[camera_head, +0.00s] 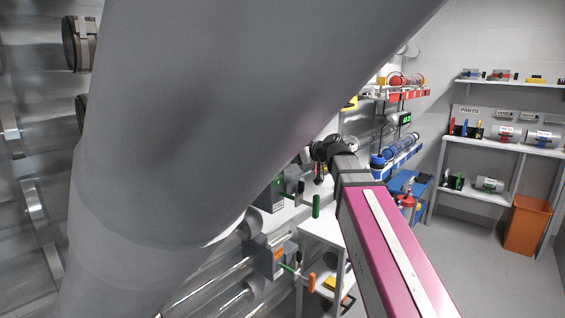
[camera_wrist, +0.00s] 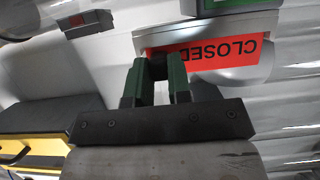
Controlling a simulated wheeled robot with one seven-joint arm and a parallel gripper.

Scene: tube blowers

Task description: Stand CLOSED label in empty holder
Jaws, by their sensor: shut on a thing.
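The red CLOSED label (camera_wrist: 215,57) shows in the wrist view, its lettering upside down in the picture. A silver-grey holder frame (camera_wrist: 262,28) runs along its upper edge. My gripper (camera_wrist: 156,75) has green-sided fingers that overlap the label's left end. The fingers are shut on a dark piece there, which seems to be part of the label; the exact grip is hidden. I cannot tell whether the label is seated in the frame or just in front of it. In the head view, my gripper and the label are too small and covered to make out.
A grey box with a red mark (camera_wrist: 90,24) is at the upper left of the wrist view, near clear tubes. In the head view, a lower blower box with an orange tag (camera_head: 278,258), a white side table (camera_head: 322,233) and wall shelves (camera_head: 490,146) stand around.

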